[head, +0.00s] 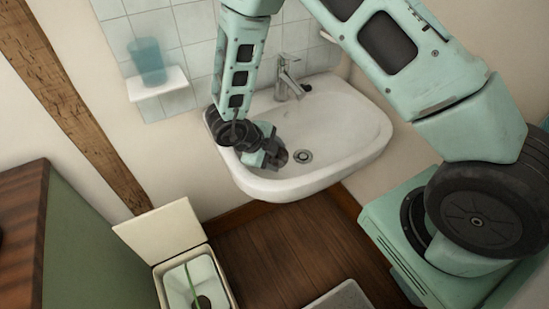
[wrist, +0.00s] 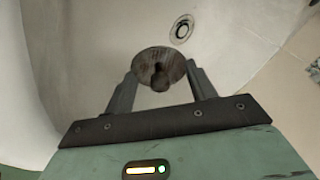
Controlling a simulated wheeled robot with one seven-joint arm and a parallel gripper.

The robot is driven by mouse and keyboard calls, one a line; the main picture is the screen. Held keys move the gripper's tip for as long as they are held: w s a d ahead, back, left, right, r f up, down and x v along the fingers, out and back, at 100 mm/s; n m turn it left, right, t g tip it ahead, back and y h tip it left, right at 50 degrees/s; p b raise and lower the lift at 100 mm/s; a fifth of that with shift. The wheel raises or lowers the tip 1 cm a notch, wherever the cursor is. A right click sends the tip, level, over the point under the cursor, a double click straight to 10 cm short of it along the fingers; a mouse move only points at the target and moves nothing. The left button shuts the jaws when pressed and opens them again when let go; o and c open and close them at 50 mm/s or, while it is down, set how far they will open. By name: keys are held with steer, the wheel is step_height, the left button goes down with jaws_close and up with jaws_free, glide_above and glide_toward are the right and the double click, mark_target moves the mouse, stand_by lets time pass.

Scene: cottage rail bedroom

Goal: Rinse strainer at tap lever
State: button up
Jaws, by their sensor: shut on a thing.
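My gripper (head: 277,157) is low inside the white sink basin (head: 345,125), left of the drain (head: 303,156). In the wrist view my gripper (wrist: 160,88) is shut on the strainer (wrist: 161,62), a small round, brownish, stained disc with a dark knob. The strainer is held above the basin surface, and the drain (wrist: 182,28) shows just beyond it. The chrome tap with its lever (head: 289,77) stands at the back of the sink, apart from the gripper. I cannot tell whether water is running.
A blue cup (head: 148,60) stands on a small wall shelf (head: 158,85) at the left. An open-lidded bin (head: 190,280) stands on the floor below. A brown-topped cabinet (head: 25,215) is at the far left. A pale tray-like thing (head: 340,296) lies at the bottom edge.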

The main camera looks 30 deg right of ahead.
steer(key=shift+w+d+f+b, duration=0.45)
steer(key=shift+w+d, duration=0.35)
steer(key=shift+d, duration=0.55)
steer(key=shift+w+d+f+b, duration=0.3)
steer(key=shift+w+d+b, duration=0.4)
steer(key=shift+d, duration=0.65)
steer(key=shift+w+d+f+b, duration=0.4)
steer(key=shift+w+d, duration=0.5)
steer(key=shift+d, duration=0.45)
steer(key=shift+w+d+f+p, duration=0.15)
steer(key=shift+w+d, duration=0.2)
steer(key=shift+d, duration=0.25)
steer(key=shift+w+d+f+p, duration=0.1)
steer(key=shift+w+d, duration=0.25)
steer(key=shift+d, duration=0.25)
steer(key=shift+w+d+f+p, duration=0.15)
steer(key=shift+w+d, duration=0.2)
steer(key=shift+d, duration=0.25)
steer(key=shift+d, duration=0.15)
steer(key=shift+s+d, duration=0.2)
steer(key=shift+d, duration=0.2)
steer(key=shift+a+r, duration=0.1)
steer(key=shift+a, duration=0.05)
steer(key=shift+w+a+p, duration=0.25)
steer(key=shift+a+p, duration=0.15)
steer(key=shift+p, duration=0.05)
steer(key=shift+d, duration=0.1)
